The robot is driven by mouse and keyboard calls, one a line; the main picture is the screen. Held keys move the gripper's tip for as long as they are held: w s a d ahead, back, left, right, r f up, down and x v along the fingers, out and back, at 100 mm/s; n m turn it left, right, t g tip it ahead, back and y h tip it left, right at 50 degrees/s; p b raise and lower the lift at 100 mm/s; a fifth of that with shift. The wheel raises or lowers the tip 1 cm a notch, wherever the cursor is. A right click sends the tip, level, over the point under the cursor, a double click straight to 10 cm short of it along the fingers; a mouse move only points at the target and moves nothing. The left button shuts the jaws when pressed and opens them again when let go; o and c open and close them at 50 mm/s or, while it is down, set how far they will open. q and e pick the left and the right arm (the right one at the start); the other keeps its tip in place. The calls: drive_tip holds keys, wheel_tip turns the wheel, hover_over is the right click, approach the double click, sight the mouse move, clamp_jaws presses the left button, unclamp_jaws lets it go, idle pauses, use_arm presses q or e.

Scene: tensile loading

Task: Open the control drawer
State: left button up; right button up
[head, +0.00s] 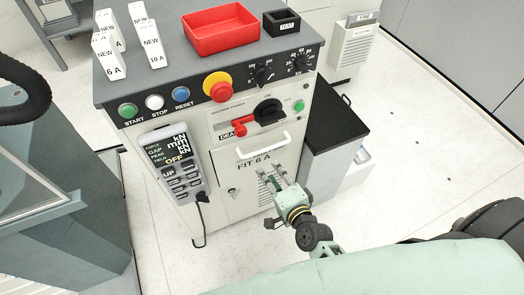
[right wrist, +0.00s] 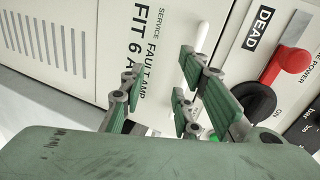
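The grey cabinet (head: 225,195) has a white bar handle (head: 263,147) on its front, below the red lever and black rotary switch and above the "FIT 6 A" label. No open gap shows around this front, so the control drawer looks closed. My right gripper (head: 271,172) is just below the handle, facing the front. In the right wrist view my gripper (right wrist: 160,75) has its fingers spread and nothing between them. The handle (right wrist: 203,35) shows there beyond the fingertips, partly hidden by a finger. I cannot tell whether they touch. My left gripper is not in view.
A red tray (head: 220,42), a small black box (head: 281,22) and several white fuse blocks stand on top. A red-and-yellow stop button (head: 217,86) and the red lever (head: 240,127) are above the handle. A black-topped unit (head: 335,125) stands at right. A handheld display (head: 172,160) hangs left.

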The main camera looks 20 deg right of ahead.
sight(262, 150)
drive_tip(key=shift+m+t+h, duration=0.3)
drive_tip(key=shift+m+t, duration=0.1)
drive_tip(key=shift+m, duration=0.3)
drive_tip(key=shift+w+a+r, duration=0.1)
drive_tip(key=shift+w+r, duration=0.3)
drive_tip(key=shift+w, duration=1.05)
drive_tip(key=shift+w+d+r, duration=0.1)
drive_tip(key=shift+w+r, duration=0.3)
drive_tip(key=shift+w, duration=1.05)
drive_tip(key=shift+w+a+r, duration=0.1)
drive_tip(key=shift+w+r, duration=0.3)
drive_tip(key=shift+w, duration=1.05)
drive_tip(key=shift+c, duration=0.5)
clamp_jaws()
